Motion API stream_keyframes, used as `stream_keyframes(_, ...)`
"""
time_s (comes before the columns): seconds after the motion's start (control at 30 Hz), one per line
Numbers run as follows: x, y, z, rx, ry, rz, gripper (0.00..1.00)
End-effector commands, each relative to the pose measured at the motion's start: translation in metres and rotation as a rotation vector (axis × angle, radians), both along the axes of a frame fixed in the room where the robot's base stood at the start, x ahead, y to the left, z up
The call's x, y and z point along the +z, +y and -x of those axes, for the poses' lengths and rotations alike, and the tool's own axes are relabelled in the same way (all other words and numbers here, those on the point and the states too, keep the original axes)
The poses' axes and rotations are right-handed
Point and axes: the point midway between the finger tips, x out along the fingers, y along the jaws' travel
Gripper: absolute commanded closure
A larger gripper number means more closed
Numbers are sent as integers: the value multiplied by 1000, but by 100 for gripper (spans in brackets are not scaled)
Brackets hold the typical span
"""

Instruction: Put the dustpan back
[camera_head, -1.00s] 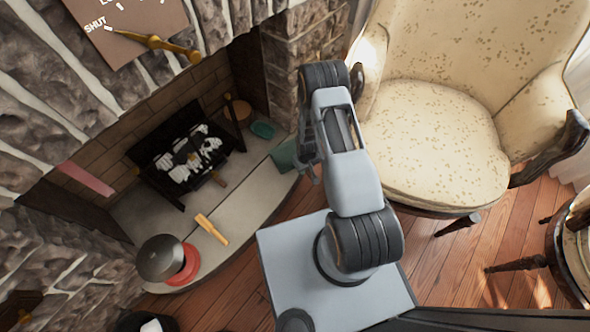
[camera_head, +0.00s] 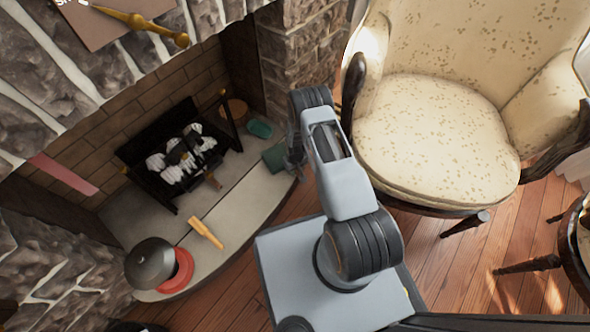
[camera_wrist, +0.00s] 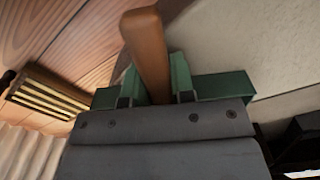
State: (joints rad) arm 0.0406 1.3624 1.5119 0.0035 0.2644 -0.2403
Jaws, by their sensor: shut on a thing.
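The dustpan is dark green; part of it (camera_head: 275,156) shows at the right end of the hearth in the head view, beside my gripper (camera_head: 296,158). In the wrist view a brown wooden handle (camera_wrist: 147,48) stands between the fingers of my gripper (camera_wrist: 155,80), which is shut on it. Green edges of the dustpan (camera_wrist: 226,87) show to either side, behind the gripper body. The gripper body hides most of the pan. I cannot tell whether the pan touches the hearth.
The stone hearth (camera_head: 240,200) holds a wooden-handled tool (camera_head: 206,232), a red round pot (camera_head: 178,274) with a dark lid, and a teal dish (camera_head: 260,129). A black grate (camera_head: 150,145) with logs stands in the fireplace. A cream armchair (camera_head: 430,135) stands close on the right.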

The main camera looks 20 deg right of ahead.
Motion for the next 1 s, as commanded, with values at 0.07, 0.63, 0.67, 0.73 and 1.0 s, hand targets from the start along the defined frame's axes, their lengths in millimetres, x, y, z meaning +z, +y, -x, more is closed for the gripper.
stream_keyframes(0.07,2,0,-1,0,-3,0,100)
stream_keyframes(0.63,-1,0,0,0,-1,0,51)
stream_keyframes(0.67,-1,0,0,0,-1,0,51)
stream_keyframes(0.73,-1,0,0,0,-1,0,51)
stream_keyframes(1.0,12,0,-1,0,-2,0,51)
